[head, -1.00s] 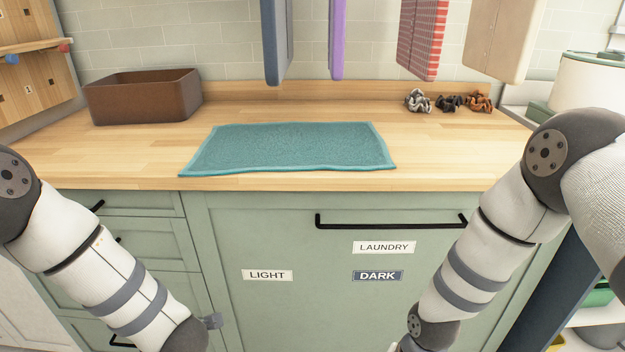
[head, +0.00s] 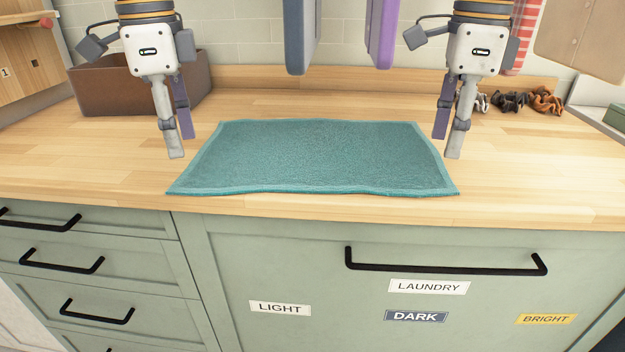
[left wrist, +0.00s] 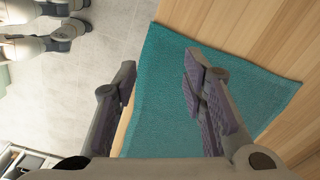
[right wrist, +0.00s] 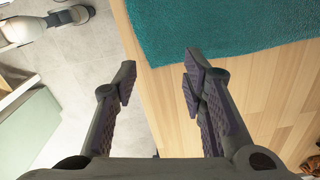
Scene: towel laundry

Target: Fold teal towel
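The teal towel (head: 315,155) lies flat and spread out on the wooden counter, its front edge near the counter's front edge. It also shows in the left wrist view (left wrist: 180,75) and the right wrist view (right wrist: 220,28). My left gripper (head: 182,146) points down above the counter by the towel's left side, with its fingers apart and nothing between them. My right gripper (head: 446,146) points down by the towel's right side, also with its fingers apart and empty. Neither gripper appears to touch the towel.
A brown bin (head: 100,90) stands at the back left, behind my left gripper. Scrunchies (head: 508,102) lie at the back right. Towels, including a blue one (head: 300,35) and a purple one (head: 383,35), hang above the counter. Below are drawers and a laundry front (head: 300,270) with labels.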

